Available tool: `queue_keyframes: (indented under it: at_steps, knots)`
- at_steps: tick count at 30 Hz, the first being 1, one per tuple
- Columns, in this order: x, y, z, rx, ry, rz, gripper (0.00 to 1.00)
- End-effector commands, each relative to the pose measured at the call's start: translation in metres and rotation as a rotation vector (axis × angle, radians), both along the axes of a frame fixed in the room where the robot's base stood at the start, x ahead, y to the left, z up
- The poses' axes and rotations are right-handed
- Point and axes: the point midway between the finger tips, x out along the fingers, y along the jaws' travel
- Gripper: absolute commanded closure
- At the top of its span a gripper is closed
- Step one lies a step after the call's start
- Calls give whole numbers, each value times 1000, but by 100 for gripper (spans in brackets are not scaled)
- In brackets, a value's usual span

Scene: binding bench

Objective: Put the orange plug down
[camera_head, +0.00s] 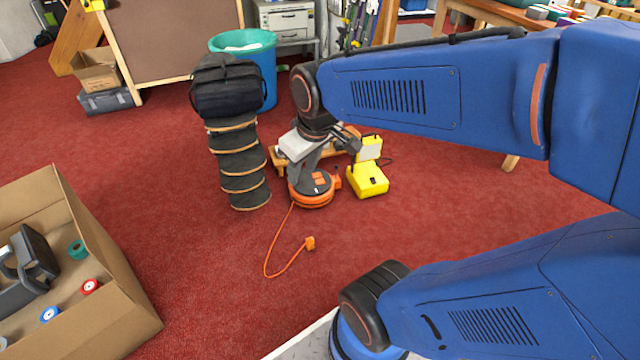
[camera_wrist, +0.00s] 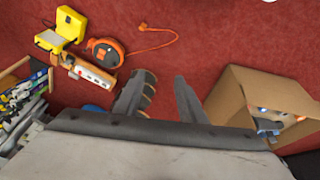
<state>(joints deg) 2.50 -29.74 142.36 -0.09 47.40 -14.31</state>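The orange plug (camera_head: 309,243) lies on the red carpet at the end of a thin orange cable (camera_head: 268,255), which runs to an orange and black cable reel (camera_head: 312,198). The plug also shows at the top of the wrist view (camera_wrist: 143,26), beyond my fingertips and apart from them. The reel (camera_wrist: 107,53) is left of it there.
A yellow work light (camera_head: 368,180) stands right of the reel. A black ribbed column with tan bands (camera_head: 238,165) carries a black bag (camera_head: 228,88). A cardboard box (camera_head: 120,285) with tape rolls is at lower left. Carpet around the plug is clear.

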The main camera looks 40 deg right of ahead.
Motion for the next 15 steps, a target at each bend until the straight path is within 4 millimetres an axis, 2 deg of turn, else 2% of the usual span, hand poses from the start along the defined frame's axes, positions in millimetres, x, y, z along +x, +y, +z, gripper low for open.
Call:
queue_keyframes:
  at_steps: [3,9,15]
  knots:
    - [-29,6,12,27,-27,-57,63]
    - [-68,12,22,68,-56,-139,63]
    - [-86,14,25,89,-67,-180,63]
